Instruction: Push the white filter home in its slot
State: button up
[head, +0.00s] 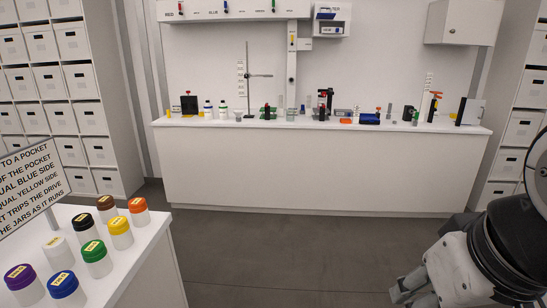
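I cannot make out the white filter for certain. A white wall rail (245,10) carries small coloured pieces and labels that include RED and BLUE; I cannot tell whether any piece on it is the filter or which place is its slot. Below it a white upright post (291,75) runs down to the far bench. A small white box (330,28) with a blue piece at its top is on the wall beside the rail. My gripper (408,291) is at the lower right, far from the bench and low over the floor. Its fingers are too unclear to tell open from shut.
A long white bench (320,170) at the back holds bottles, stands and small tools. Jars with coloured lids stand on a near table (135,258) at the left, beside a sign (28,185). Box shelves flank both sides. Grey floor (285,255) between is clear.

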aim_at(327, 30)
jog(key=i+z, duration=0.35)
jog(key=i, duration=1.55)
